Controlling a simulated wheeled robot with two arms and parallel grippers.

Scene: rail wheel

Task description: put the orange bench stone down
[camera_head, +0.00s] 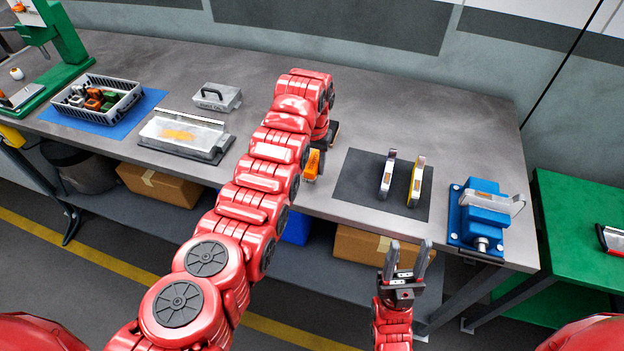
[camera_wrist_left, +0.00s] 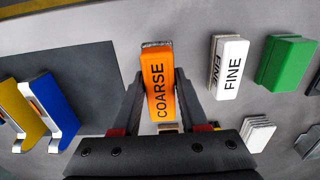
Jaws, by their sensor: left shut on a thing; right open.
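The orange bench stone (camera_wrist_left: 156,65), marked COARSE, is between the fingers of my left gripper (camera_wrist_left: 160,98) in the left wrist view. The gripper is shut on it. In the head view the orange stone (camera_head: 313,164) shows just right of my left arm, near the front edge of the grey workbench (camera_head: 340,124); the arm hides most of that gripper. I cannot tell whether the stone touches the bench. My right gripper (camera_head: 408,260) is open and empty, in front of the bench edge.
In the left wrist view a white FINE stone (camera_wrist_left: 230,68) and a green block (camera_wrist_left: 286,63) lie right of the orange stone. A dark mat (camera_head: 352,184) holds two metal-edged tools. A blue vise (camera_head: 478,215) stands at the right corner. A grey crate (camera_head: 98,99) stands left.

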